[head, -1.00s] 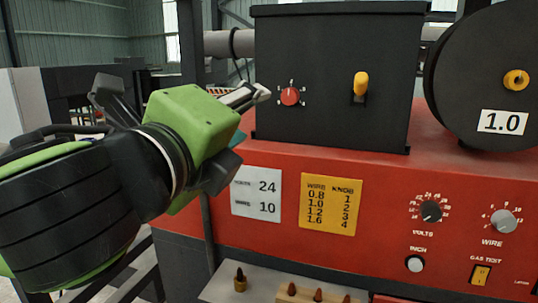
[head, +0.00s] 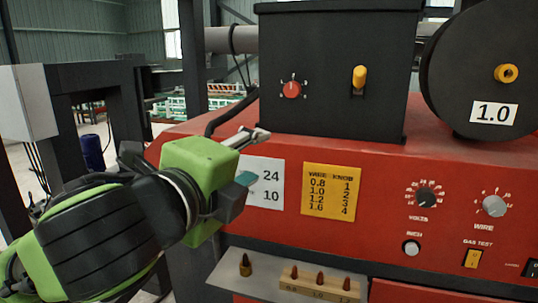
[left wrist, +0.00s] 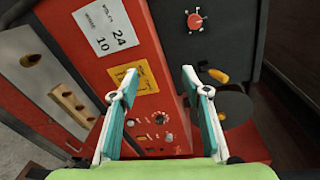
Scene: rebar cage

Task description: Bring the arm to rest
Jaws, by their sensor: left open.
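My left gripper (head: 256,157) is open and empty in front of the red welding machine (head: 385,170), beside its white label reading 24 and 10. It is below and left of the small red knob (head: 291,89) on the black box (head: 335,45). In the left wrist view the two fingers (left wrist: 158,73) stand apart with nothing between them; the machine's front and the red knob (left wrist: 195,21) show beyond them. My right gripper is not in view.
A yellow lever (head: 359,78) sticks out of the black box. A black wire spool (head: 485,75) is at the right. A grey shelf (head: 228,271) below holds a wooden block (head: 320,284) with several tips. Dark frame posts (head: 125,95) stand at the left.

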